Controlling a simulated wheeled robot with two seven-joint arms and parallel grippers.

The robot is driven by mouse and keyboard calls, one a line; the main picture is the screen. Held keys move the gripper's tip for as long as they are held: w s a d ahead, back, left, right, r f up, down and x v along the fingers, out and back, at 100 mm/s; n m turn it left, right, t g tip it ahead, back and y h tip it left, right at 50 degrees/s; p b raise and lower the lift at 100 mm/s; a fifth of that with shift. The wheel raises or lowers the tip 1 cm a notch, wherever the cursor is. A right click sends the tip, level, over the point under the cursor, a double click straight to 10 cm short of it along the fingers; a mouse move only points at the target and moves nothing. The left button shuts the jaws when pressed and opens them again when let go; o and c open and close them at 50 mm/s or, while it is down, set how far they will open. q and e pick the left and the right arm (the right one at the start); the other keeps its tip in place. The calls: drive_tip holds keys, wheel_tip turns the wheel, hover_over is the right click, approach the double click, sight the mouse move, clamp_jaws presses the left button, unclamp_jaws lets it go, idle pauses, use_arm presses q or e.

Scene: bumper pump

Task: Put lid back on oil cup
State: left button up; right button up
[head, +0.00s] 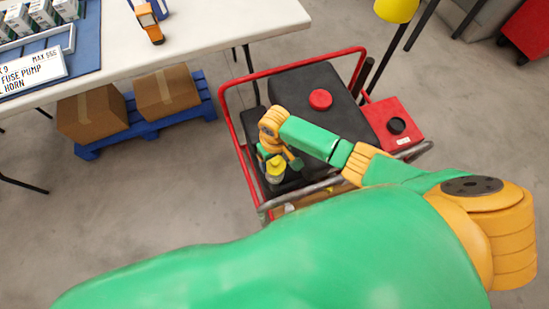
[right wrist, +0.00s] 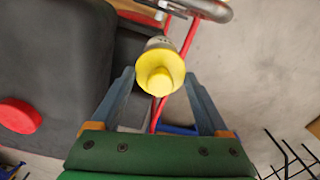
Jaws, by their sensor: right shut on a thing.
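The yellow lid (right wrist: 160,72), round with a raised knob, lies between the fingertips of my right gripper (right wrist: 160,82). The gripper is shut on it. A greyish cup body (right wrist: 157,42) shows just past the lid's far edge in the right wrist view. The lid hides most of the cup, and I cannot tell whether the lid is seated or held just above it. In the head view the right gripper (head: 277,168) and the yellow lid (head: 275,165) are over the near left part of the cart. My left gripper is not in view.
The red-framed cart (head: 229,120) carries a dark tank with a red cap (head: 320,99) and a red box (head: 397,124) at right. A metal rail (head: 325,185) runs along its near edge. A white table (head: 200,45) and boxes on a blue pallet (head: 145,129) stand left.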

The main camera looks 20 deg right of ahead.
idle(0.6)
drive_tip(key=o, duration=1.3)
wheel_tip(320, 180, up, 7)
drive_tip(key=p, duration=0.8)
drive_tip(key=shift+r, duration=0.1)
clamp_jaws()
